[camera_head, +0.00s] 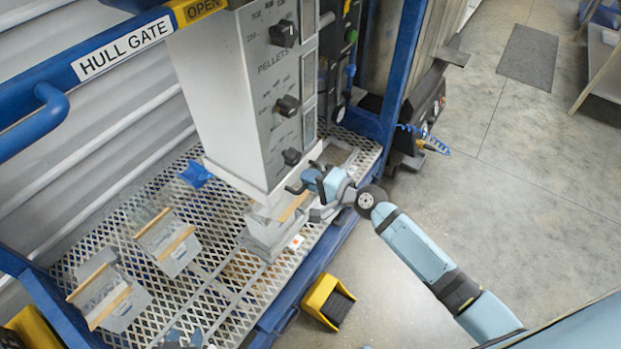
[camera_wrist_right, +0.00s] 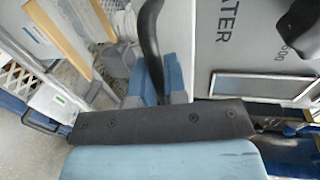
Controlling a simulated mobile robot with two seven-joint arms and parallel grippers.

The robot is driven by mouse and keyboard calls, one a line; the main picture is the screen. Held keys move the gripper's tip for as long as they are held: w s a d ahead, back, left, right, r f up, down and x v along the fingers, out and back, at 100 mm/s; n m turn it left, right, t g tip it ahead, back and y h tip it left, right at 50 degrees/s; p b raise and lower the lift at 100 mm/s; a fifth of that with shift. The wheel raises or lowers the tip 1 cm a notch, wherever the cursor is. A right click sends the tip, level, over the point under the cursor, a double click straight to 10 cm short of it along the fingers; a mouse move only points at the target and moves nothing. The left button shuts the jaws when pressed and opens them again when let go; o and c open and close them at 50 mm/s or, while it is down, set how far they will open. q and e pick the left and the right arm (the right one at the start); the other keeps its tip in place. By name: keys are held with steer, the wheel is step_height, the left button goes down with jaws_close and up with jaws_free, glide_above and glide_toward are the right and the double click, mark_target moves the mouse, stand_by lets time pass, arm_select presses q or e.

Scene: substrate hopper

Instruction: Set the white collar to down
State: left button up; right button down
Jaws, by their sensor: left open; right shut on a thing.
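The white hopper column (camera_head: 235,105) hangs above the mesh deck. A pale sleeve-like piece (camera_head: 262,213), which looks like the white collar, sits just under its lower end; whether it is up or down is unclear. My right gripper (camera_head: 312,182) is beside the column's lower front corner. In the right wrist view its blue fingers (camera_wrist_right: 165,78) are shut on a dark curved handle (camera_wrist_right: 151,38); what the handle joins is partly hidden. My left gripper (camera_head: 182,338) shows only partly at the bottom edge, low over the deck, open and apart from the column.
Wood-edged pale bags (camera_head: 168,243) stand on the mesh deck (camera_head: 215,215) at left. The HULL GATE bar (camera_head: 125,48) crosses the upper left. A blue post (camera_head: 402,70) stands right of the column. A yellow pedal (camera_head: 325,300) is on the floor. The right floor is open.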

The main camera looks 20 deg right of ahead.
steer(key=c, duration=1.2)
jaws_free()
steer(key=shift+s+f, duration=0.1)
steer(key=shift+f, duration=0.25)
steer(key=shift+r, duration=0.1)
steer(key=b+v, duration=0.1)
steer(key=v, duration=1.2)
steer(key=shift+s+d, duration=0.2)
steer(key=shift+s, duration=0.05)
steer(key=s+a+f+n+h+p, duration=0.1)
steer(key=s+n+h+p, duration=0.1)
steer(key=s+n+p, duration=0.1)
steer(key=s+a+f+n+h+p, duration=0.1)
steer(key=s+a+n+h+p, duration=0.1)
steer(key=s+n, duration=0.4)
steer(key=s+a+f+n+g+h+p, duration=0.1)
steer(key=s+a+f+n+h+p, duration=0.1)
steer(key=s+n+p, duration=0.2)
steer(key=shift+s+p, duration=0.55)
steer(key=shift+s, duration=0.05)
